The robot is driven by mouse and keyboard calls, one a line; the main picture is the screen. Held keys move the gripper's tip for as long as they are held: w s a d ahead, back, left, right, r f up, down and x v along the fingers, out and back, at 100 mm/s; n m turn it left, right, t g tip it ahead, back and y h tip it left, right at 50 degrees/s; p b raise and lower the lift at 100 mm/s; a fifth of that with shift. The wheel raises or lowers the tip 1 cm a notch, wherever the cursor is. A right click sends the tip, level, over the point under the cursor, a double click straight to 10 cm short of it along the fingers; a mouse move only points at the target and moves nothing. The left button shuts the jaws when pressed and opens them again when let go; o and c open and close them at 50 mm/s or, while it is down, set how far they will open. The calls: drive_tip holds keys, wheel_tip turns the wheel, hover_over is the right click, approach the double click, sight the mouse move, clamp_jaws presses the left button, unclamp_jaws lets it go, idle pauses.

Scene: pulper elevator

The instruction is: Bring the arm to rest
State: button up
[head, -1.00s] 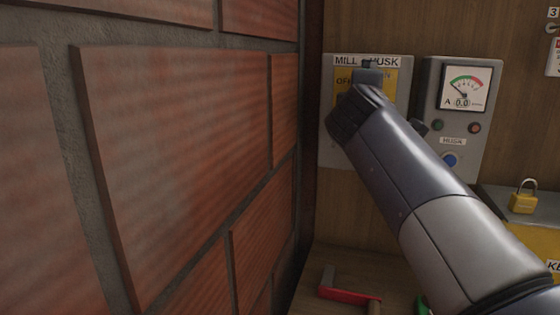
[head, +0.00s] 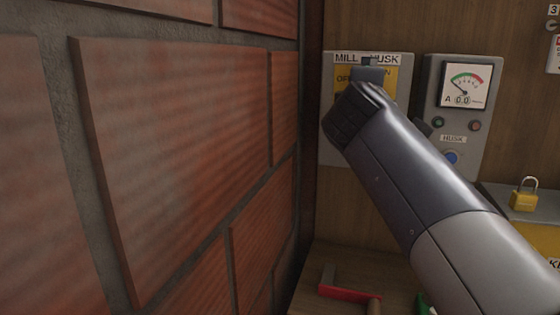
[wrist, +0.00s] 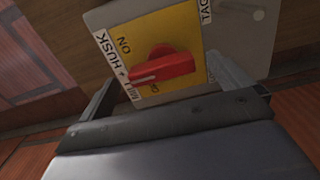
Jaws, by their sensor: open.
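My gripper (head: 370,76) is in front of the MILL + HUSK switch plate (head: 333,142) on the wooden wall; my wrist hides much of the plate in the head view. In the wrist view the yellow plate carries a red rotary handle (wrist: 163,68). The handle's white-marked end points toward the MILL + HUSK label, with OFF partly hidden beside it. My gripper (wrist: 162,74) shows there with its two fingers apart, one at either side of the handle. The fingers look clear of the handle, but their depth is hard to tell.
A brick wall (head: 180,160) stands close on the left. Right of the switch is a grey meter box (head: 462,110) reading 0.0, with small buttons. A yellow padlock (head: 524,195) sits further right. A red-edged item (head: 349,294) lies on the wooden shelf below.

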drive_tip(key=x, duration=0.3)
drive_tip(key=shift+w+d+p, duration=0.1)
drive_tip(key=shift+w+p, duration=0.1)
drive_tip(key=shift+p, duration=0.1)
drive_tip(key=shift+w+r+n+p, duration=0.25)
drive_tip(key=shift+n+p, duration=0.15)
drive_tip(key=shift+p, duration=0.15)
drive_tip(key=shift+s+r+n+p, duration=0.1)
drive_tip(key=shift+s+n+p, duration=0.05)
drive_tip(key=shift+n+p, duration=1.5)
drive_tip(key=shift+n, duration=0.35)
drive_tip(key=n+p, duration=0.4)
drive_tip(key=n, duration=0.1)
drive_tip(key=shift+a, duration=0.2)
drive_tip(key=n+p, duration=0.4)
drive_tip(key=shift+a+n, duration=0.15)
drive_tip(key=shift+n, duration=0.15)
drive_tip(key=n+p, duration=0.1)
drive_tip(key=n, duration=0.1)
drive_tip(key=n+p, duration=0.2)
drive_tip(key=shift+w+a+p, duration=0.1)
drive_tip(key=shift+w+p, duration=0.1)
drive_tip(key=shift+p, duration=0.1)
drive_tip(key=shift+s+a+f+b, duration=0.15)
drive_tip(key=shift+s+f+b, duration=0.15)
drive_tip(key=shift+s, duration=0.4)
